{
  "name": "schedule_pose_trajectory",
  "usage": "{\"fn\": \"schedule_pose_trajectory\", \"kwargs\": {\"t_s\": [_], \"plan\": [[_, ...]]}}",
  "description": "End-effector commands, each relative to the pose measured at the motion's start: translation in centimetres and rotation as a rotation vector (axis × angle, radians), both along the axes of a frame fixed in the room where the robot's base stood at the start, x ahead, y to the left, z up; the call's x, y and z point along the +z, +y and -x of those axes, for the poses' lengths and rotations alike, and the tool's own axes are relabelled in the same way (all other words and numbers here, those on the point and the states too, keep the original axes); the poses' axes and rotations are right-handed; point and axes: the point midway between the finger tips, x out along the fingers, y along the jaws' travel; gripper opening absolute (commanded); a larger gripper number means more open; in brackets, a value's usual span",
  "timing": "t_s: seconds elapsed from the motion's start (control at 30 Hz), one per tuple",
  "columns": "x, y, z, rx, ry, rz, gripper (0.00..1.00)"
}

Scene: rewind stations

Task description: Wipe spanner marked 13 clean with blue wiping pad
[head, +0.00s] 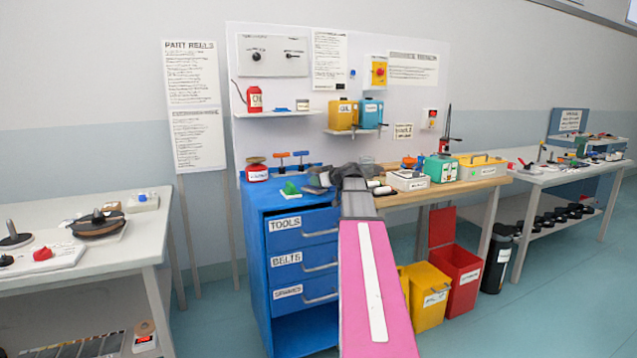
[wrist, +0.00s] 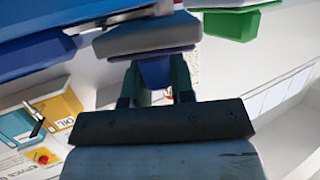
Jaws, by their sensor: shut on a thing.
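My gripper (wrist: 154,82) is shut on the blue grip of a pad with a thick grey face, which I take to be the blue wiping pad (wrist: 155,72). In the head view my gripper (head: 320,180) is over the blue cabinet's top, largely hidden by its own wrist. The pad's grey face is close to the blue surface in the wrist view; I cannot tell whether they touch. A thin pale metallic piece (wrist: 165,8) shows just beyond the pad, possibly the spanner. No 13 marking is readable.
A green-gripped pad (head: 290,188) sits on the blue cabinet (head: 258,205), left of my gripper. Blue- and orange-handled tools (head: 290,156) stand behind. A white box (head: 407,181) and a green box (head: 441,168) stand on the wooden bench to the right.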

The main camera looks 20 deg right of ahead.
Motion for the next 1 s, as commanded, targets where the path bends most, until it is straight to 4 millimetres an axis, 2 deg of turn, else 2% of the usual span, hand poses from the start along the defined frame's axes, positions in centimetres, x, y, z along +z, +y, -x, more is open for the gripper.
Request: {"fn": "schedule_pose_trajectory", "kwargs": {"t_s": [0.2, 0.33, 1.0], "plan": [[0.2, 0.0, -1.4, -0.001, 0.0, 0.0, 0.0], [0.2, 0.0, -1.7, -0.001, -0.001, 0.0, 0.0], [-0.1, 0.0, 0.8, 0.0, 0.0, 0.0, 0.0]]}}
